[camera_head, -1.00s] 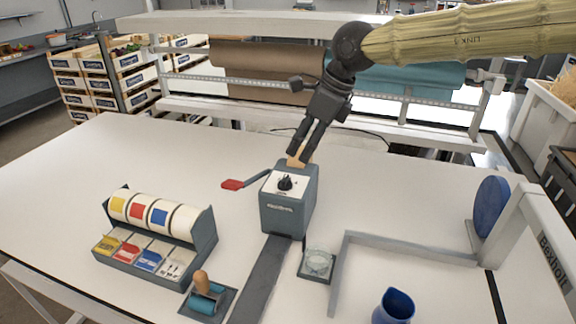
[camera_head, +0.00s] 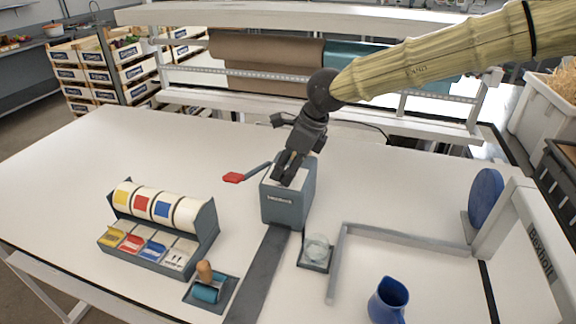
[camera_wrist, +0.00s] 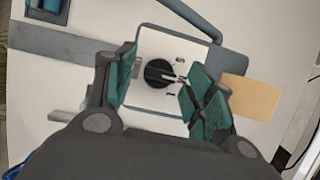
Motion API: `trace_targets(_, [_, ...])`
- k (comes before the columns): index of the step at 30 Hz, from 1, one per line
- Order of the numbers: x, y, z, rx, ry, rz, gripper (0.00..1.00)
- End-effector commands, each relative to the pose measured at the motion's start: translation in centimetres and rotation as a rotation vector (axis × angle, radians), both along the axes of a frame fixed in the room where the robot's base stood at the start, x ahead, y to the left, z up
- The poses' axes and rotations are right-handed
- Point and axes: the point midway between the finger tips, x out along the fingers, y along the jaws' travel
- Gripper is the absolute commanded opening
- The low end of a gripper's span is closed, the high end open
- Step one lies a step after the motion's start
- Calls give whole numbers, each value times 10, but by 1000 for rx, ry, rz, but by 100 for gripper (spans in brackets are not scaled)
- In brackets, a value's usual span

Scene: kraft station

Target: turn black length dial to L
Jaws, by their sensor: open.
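The black length dial (camera_wrist: 159,73) sits on the white top plate of the grey box (camera_head: 287,205). In the wrist view its white pointer faces right, with small letters around that side too small to read surely. My gripper (camera_head: 284,177) is over the box top, pointing down. In the wrist view my gripper (camera_wrist: 162,85) is open, with one green-padded finger on each side of the dial and gaps to both. In the head view the gripper hides the dial.
A lever with a red handle (camera_head: 233,177) sticks out left of the box. A blue jug (camera_head: 388,301) is front right. The left rear table is clear.

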Motion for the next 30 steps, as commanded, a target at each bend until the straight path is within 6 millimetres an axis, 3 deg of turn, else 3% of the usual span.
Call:
trace_targets(3, [0,0,0,0,0,0,52])
trace_targets(10, [0,0,0,0,0,-1,10])
trace_targets(11, [0,0,0,0,0,-1,8])
trace_targets(20, [0,0,0,0,0,-27,8])
trace_targets(30, [-1,0,0,0,-3,-208,8])
